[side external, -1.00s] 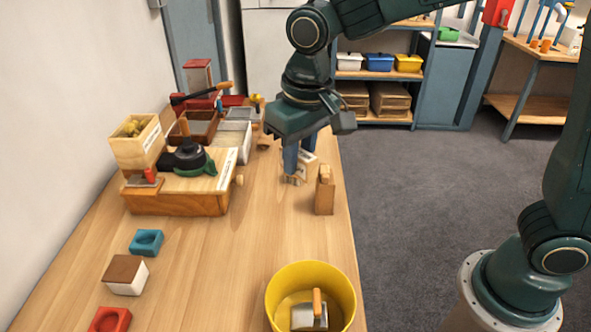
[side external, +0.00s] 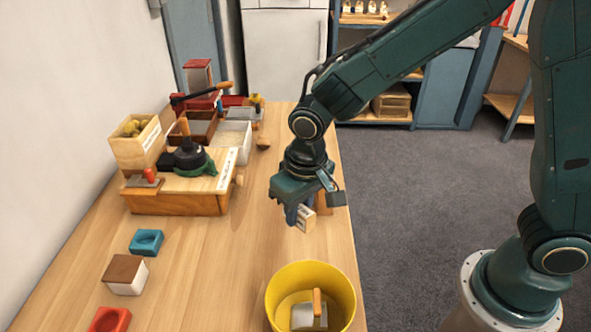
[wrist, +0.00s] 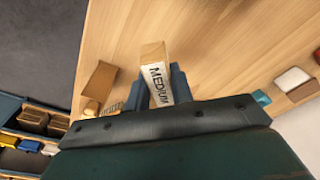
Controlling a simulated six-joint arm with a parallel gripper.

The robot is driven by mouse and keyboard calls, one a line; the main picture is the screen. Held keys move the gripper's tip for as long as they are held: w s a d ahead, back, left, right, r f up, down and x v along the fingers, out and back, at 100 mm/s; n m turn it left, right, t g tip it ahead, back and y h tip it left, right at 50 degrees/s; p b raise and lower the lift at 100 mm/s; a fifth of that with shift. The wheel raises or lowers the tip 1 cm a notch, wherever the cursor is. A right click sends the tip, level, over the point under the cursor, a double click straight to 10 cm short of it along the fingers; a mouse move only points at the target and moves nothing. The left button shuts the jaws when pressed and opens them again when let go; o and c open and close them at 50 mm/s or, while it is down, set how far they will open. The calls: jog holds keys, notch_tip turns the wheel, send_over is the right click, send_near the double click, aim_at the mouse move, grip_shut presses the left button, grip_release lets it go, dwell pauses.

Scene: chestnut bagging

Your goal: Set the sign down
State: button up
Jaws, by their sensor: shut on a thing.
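The sign (side external: 305,219) is a small pale wooden block with a white face. In the wrist view the sign (wrist: 157,78) reads "MEDIUM" and sticks out from between the two blue fingers. My gripper (side external: 297,215) is shut on it, over the right side of the table behind the yellow bucket. The sign looks tilted in the side view. I cannot tell whether its lower edge touches the table.
A brown block or bag (wrist: 98,82) stands close beside the sign, mostly hidden behind my gripper in the side view. The yellow bucket (side external: 340,284) holds a scoop. A wooden crate station (side external: 180,202) stands left. The table middle (side external: 220,265) is clear.

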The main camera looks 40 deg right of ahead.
aim_at(302, 210)
jog(key=shift+f, duration=1.75)
jog(key=shift+f, duration=2.1)
jog(key=shift+f, duration=0.1)
jog(key=o, duration=1)
jog(key=r, duration=0.7)
jog(key=s+r, duration=0.1)
jog(key=r, duration=0.3)
jog(key=shift+s, duration=0.1)
jog(key=shift+s+r, duration=0.1)
jog(key=shift+r, duration=0.5)
